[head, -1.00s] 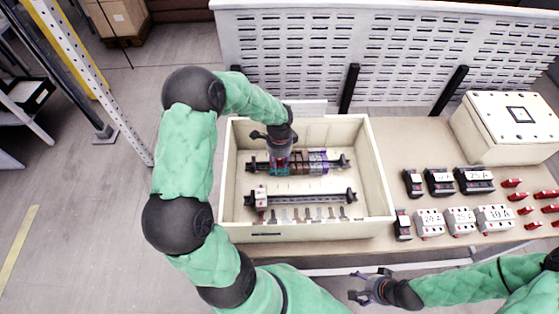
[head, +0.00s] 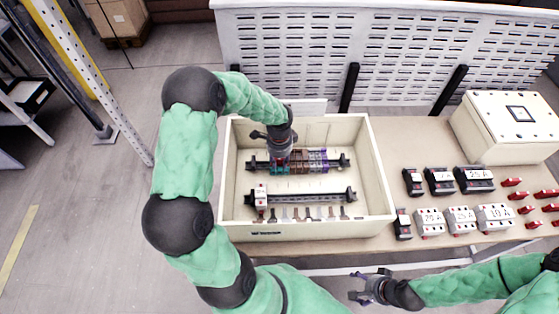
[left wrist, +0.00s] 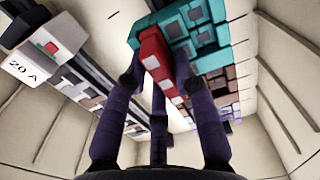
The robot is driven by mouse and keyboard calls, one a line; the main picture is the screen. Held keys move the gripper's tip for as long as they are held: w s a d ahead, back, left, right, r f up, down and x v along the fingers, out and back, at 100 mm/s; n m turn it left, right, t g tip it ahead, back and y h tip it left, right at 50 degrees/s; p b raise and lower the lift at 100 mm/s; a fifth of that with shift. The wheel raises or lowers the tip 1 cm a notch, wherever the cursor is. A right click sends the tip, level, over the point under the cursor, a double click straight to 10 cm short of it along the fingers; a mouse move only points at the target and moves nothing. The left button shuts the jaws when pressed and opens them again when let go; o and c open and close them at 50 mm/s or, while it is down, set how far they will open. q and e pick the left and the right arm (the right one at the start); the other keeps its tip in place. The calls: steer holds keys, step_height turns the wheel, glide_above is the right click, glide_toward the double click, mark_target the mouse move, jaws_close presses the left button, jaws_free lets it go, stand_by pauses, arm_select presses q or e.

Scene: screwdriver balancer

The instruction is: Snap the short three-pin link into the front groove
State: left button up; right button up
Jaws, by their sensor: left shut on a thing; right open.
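My left gripper (head: 279,158) is inside the open beige box, over the left end of the back rail's terminal blocks (head: 315,160). It is shut on a short red link (left wrist: 155,57), which shows between its fingers in the left wrist view. The link lies close against the teal terminal blocks (left wrist: 195,32); I cannot tell whether it is seated in a groove. Brown and purple blocks follow along the rail. In the head view, the hand mostly hides the link. My right gripper (head: 362,288) is open and empty in front of the table.
The beige box (head: 382,190) has raised walls around the work. A front rail (head: 310,198) carries a white breaker (head: 261,196) at its left end. Breakers (head: 460,220) and red links (head: 517,196) lie on the table, with a lidded enclosure (head: 510,125) behind.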

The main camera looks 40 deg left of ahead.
arm_select(q)
steer(key=shift+s+d+f, duration=0.3)
steer(key=shift+s+f, duration=0.15)
steer(key=shift+f, duration=0.3)
stand_by(0.8)
stand_by(0.4)
steer(key=shift+s+f, duration=0.1)
steer(key=shift+f, duration=0.15)
stand_by(1.5)
steer(key=o, duration=0.9)
steer(key=shift+w+a+f+g, duration=0.25)
steer(key=shift+w+g, duration=0.05)
steer(key=shift+w, duration=0.1)
steer(key=shift+r, duration=0.1)
steer(key=shift+r, duration=0.25)
